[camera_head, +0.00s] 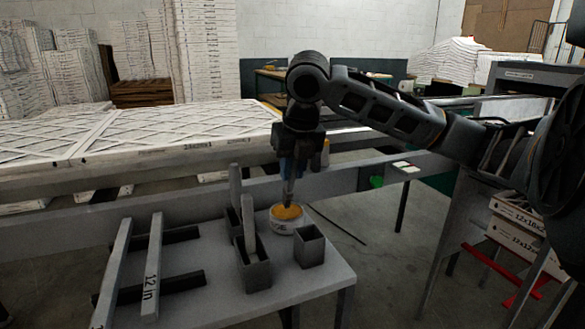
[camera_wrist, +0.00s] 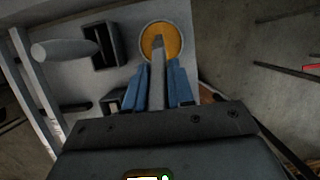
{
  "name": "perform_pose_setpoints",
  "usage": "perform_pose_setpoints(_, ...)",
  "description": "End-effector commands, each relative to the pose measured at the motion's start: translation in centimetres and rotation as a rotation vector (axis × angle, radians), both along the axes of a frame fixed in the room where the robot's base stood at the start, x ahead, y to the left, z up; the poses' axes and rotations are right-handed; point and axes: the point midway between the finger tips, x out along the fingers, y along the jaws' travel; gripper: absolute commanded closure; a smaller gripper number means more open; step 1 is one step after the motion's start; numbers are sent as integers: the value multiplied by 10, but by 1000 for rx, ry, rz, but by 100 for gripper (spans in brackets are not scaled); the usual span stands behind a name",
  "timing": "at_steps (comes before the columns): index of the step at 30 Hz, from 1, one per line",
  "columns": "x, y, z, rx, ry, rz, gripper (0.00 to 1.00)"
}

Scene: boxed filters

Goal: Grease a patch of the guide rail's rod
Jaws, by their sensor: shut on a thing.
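A round white tub (camera_head: 285,228) of orange-yellow grease (camera_head: 287,212) stands on the small grey table; the grease also shows in the wrist view (camera_wrist: 175,40). My gripper (camera_head: 288,180), with blue fingers (camera_wrist: 158,88), is shut on a slim grey applicator (camera_wrist: 158,66) and points down over the tub. The applicator's tip is over or in the grease; contact is hard to tell. Two long grey bars, the front one marked "12 in" (camera_head: 152,270), lie across dark crosspieces at the left of the table. They may be the guide rail; I cannot pick out its rod for sure.
Grey open boxes stand beside the tub: one (camera_head: 254,268) with an upright grey piece (camera_head: 249,222), another empty-looking one (camera_head: 309,247). A conveyor with flat filters (camera_head: 180,125) runs behind the table. Boxes (camera_head: 515,228) stand at right. The table's front right is clear.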

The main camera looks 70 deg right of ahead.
Motion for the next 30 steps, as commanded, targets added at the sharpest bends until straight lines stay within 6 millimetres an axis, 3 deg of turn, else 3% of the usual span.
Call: perform_pose_setpoints(30,0,0,-7,0,0,0,100)
